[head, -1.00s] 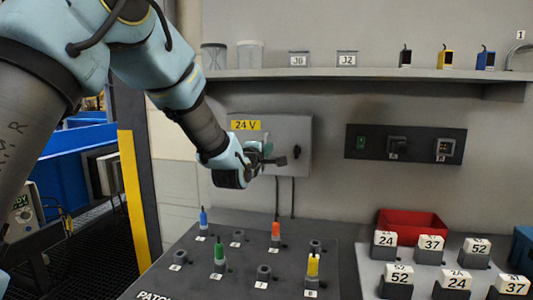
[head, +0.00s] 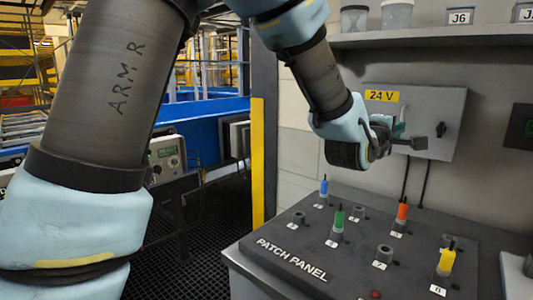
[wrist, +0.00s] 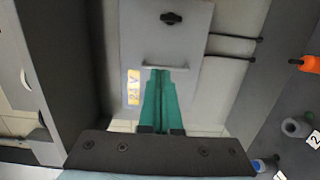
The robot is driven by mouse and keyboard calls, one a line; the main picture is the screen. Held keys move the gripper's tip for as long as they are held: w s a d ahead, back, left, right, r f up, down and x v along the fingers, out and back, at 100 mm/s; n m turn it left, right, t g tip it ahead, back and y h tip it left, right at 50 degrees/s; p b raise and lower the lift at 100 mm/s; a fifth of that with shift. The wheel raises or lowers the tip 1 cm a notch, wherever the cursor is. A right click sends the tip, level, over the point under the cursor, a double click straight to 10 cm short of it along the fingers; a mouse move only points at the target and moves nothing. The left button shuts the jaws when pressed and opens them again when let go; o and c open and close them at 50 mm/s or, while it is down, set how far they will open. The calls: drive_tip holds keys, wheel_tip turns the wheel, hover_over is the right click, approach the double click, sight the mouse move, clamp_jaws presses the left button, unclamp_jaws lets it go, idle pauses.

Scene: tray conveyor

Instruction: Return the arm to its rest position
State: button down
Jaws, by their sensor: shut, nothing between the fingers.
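My gripper (head: 412,143) hangs in front of the grey 24 V box (head: 455,112), above the back of the patch panel (head: 305,225). In the wrist view my gripper's green fingers (wrist: 163,78) lie side by side, shut and empty. A thin grey bar shows at their tips; I cannot tell what it belongs to. My arm is bent, coming down from the top of the head view.
The panel bears a blue plug (head: 323,188), a green plug (head: 338,219), an orange plug (head: 402,213) and a yellow plug (head: 446,260), upright in sockets. A shelf (head: 430,38) with clear cups is above the box. A yellow-edged post (head: 258,160) stands left of the panel.

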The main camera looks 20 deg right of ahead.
drive_tip(key=w+a+f+m+y, duration=0.1)
drive_tip(key=w+a+f+y, duration=0.3)
drive_tip(key=a, duration=0.4)
drive_tip(key=w+a+f+m+y, duration=0.1)
drive_tip(key=w+a+f+y, duration=0.1)
drive_tip(key=w+a+f, duration=0.45)
drive_tip(key=w+a+f+m+y, duration=0.1)
drive_tip(key=w+a+f+y, duration=0.25)
drive_tip(key=a, duration=0.65)
drive_tip(key=s+a+f+m+g+y, duration=0.1)
drive_tip(key=s+a+f+g+y, duration=0.1)
drive_tip(key=a, duration=0.7)
drive_tip(key=s+a+f+m+g+y, duration=0.1)
drive_tip(key=s+a, duration=0.4)
drive_tip(key=a, duration=0.5)
drive_tip(key=s+a+f+m+g+y, duration=0.1)
drive_tip(key=s+a+f+g+y, duration=0.2)
drive_tip(key=a, duration=0.6)
drive_tip(key=shift+s+a+f+m+g, duration=0.3)
drive_tip(key=shift+s+a+f, duration=0.1)
drive_tip(key=shift+s+f, duration=0.45)
drive_tip(key=c, duration=1.5)
unclamp_jaws()
drive_tip(key=shift+w, duration=0.15)
